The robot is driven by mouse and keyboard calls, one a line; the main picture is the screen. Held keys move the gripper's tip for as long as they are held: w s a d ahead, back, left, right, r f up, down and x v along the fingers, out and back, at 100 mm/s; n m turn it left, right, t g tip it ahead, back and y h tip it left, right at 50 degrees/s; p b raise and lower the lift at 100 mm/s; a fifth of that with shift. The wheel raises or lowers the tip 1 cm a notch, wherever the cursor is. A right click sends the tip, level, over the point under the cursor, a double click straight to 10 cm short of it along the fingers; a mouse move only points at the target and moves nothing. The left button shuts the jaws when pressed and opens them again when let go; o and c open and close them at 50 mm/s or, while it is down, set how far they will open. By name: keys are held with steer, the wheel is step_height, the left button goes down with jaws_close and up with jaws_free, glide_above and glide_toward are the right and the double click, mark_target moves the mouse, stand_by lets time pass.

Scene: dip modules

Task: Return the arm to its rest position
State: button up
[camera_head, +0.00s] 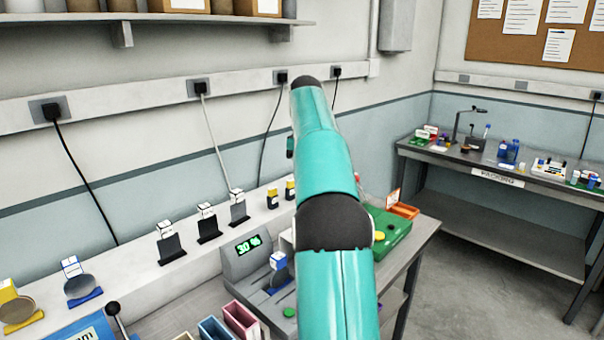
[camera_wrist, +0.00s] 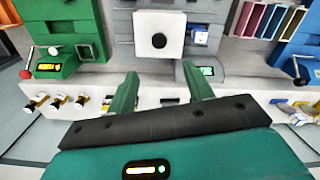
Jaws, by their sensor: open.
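My arm (camera_head: 325,170) is teal with dark joints and stretches up through the middle of the head view, over the bench toward the wall. My gripper (camera_wrist: 160,72) shows in the wrist view as two green fingers, spread apart with nothing between them. In the head view the fingers cannot be made out, as my arm hides most of that end.
A grey machine with a green display (camera_head: 248,244) stands on the bench, and a green machine (camera_head: 392,232) is right of my arm. Dark stands with white-labelled blocks (camera_head: 207,222) line the back ledge.

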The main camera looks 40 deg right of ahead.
steer(key=s+a+r+m+t+h, duration=0.1)
steer(key=s+a, duration=0.1)
steer(key=a, duration=1)
steer(key=s+a+r+m+t, duration=0.1)
steer(key=s+a+r+t, duration=0.1)
steer(key=a, duration=1.1)
steer(key=s+a+f+m+t+y, duration=0.1)
steer(key=s+a+f+t, duration=0.1)
steer(key=s+a+f, duration=1.2)
steer(key=s+a, duration=0.2)
steer(key=shift+s+f+t, duration=0.25)
steer(key=shift+s+t, duration=0.05)
steer(key=shift+s, duration=0.1)
steer(key=shift+d+m, duration=0.15)
steer(key=shift+m, duration=0.15)
